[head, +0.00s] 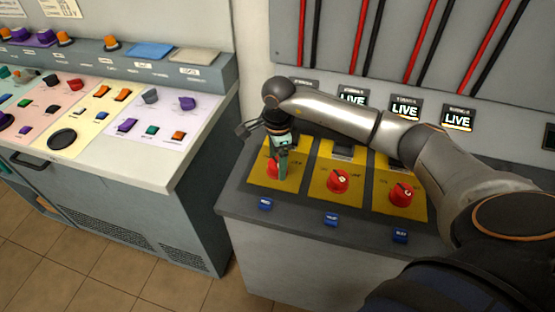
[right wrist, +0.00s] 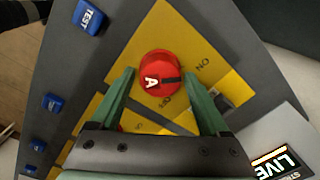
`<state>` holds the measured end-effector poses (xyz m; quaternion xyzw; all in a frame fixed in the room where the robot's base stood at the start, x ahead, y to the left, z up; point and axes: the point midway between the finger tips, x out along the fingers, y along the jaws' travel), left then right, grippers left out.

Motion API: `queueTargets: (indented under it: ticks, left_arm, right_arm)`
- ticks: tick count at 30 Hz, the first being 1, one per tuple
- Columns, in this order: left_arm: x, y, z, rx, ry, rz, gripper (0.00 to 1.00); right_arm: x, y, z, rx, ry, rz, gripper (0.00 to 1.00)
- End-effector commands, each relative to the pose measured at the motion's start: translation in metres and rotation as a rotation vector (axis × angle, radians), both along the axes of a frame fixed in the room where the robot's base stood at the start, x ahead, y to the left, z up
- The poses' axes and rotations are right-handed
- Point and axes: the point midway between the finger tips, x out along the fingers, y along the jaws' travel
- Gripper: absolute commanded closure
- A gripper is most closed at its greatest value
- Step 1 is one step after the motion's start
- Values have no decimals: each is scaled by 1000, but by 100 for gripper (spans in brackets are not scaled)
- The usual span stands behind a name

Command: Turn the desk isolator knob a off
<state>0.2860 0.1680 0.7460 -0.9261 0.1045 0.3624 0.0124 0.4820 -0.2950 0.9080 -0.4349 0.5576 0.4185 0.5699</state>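The red isolator knob marked A (right wrist: 159,74) sits on a yellow plate (right wrist: 205,45) in the right wrist view. A dark mark on the knob points right, roughly toward the printed ON; another printed word, probably OFF, lies below the knob. My right gripper (right wrist: 160,76) is open, its green fingertips on either side of the knob with small gaps. I cannot tell how deep they reach. In the head view, my right gripper (head: 281,166) comes down over the leftmost red knob (head: 272,169) and partly hides it. My left gripper is not in view.
Two more red knobs (head: 338,181) (head: 400,194) stand to the right on yellow plates. Blue buttons (head: 265,204) line the desk's front; one beside knob A reads TEST (right wrist: 89,17). A LIVE display (right wrist: 277,164) shows nearby. A control console (head: 120,120) stands left across a gap.

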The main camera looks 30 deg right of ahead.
Motion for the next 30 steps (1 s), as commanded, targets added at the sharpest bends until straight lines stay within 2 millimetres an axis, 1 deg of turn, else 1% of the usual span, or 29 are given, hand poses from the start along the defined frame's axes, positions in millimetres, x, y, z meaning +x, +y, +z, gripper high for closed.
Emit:
queueTargets:
  ticks: [1,2,18,19,26,30]
  left_arm:
    - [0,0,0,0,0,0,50]
    - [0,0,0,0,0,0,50]
    - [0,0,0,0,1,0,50]
    - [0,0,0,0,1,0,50]
    - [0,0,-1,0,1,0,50]
    - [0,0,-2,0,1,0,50]
  right_arm:
    - [0,0,0,0,0,0,28]
    - [0,0,0,0,0,0,31]
    - [0,0,1,0,0,0,92]
    - [0,0,1,0,0,0,93]
    - [0,0,1,0,0,-21,93]
    - [0,0,1,0,-1,-73,93]
